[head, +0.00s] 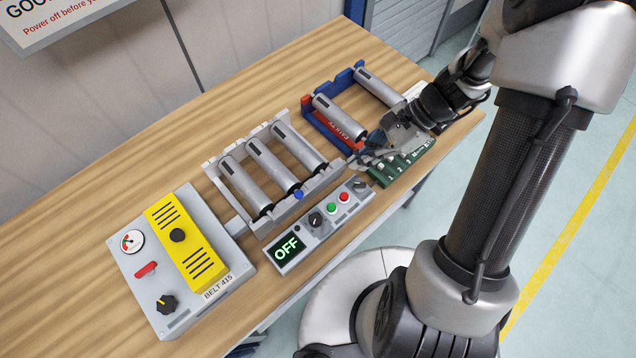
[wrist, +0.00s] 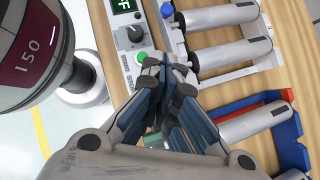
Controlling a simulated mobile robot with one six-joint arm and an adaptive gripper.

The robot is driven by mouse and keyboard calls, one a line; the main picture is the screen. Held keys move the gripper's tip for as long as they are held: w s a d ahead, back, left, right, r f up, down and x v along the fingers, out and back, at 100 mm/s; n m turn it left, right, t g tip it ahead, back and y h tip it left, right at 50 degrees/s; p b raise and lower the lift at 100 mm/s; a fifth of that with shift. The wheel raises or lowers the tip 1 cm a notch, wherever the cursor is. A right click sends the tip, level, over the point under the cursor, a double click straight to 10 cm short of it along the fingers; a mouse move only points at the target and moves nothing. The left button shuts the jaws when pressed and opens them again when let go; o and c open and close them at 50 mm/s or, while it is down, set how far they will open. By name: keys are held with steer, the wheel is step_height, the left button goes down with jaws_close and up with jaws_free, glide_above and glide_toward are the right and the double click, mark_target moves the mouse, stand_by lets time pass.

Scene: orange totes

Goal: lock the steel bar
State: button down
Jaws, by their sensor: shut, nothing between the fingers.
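A grey steel bar (head: 322,184) runs along the near ends of the rollers in the grey roller frame (head: 208,166). A blue knob (head: 298,194) sits on or beside it; the knob also shows at the top of the wrist view (wrist: 167,10). My gripper (head: 357,162) is shut and empty at the right end of the bar. In the wrist view, the closed fingertips (wrist: 168,64) are between the control box and the frame. They hide part of the bar's end, and I cannot tell whether they touch it.
A control box (head: 318,222) reading OFF stands in front of the frame. A grey panel (head: 215,285) with a yellow cover is at left. The table's back left is clear.

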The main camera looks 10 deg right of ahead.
steer(key=b, duration=0.3)
glide_above(318, 188)
steer(key=s, duration=0.2)
steer(key=f, duration=0.8)
steer(key=shift+s+d+f, duration=0.1)
steer(key=shift+d+f, duration=0.15)
steer(key=shift+a, duration=0.4)
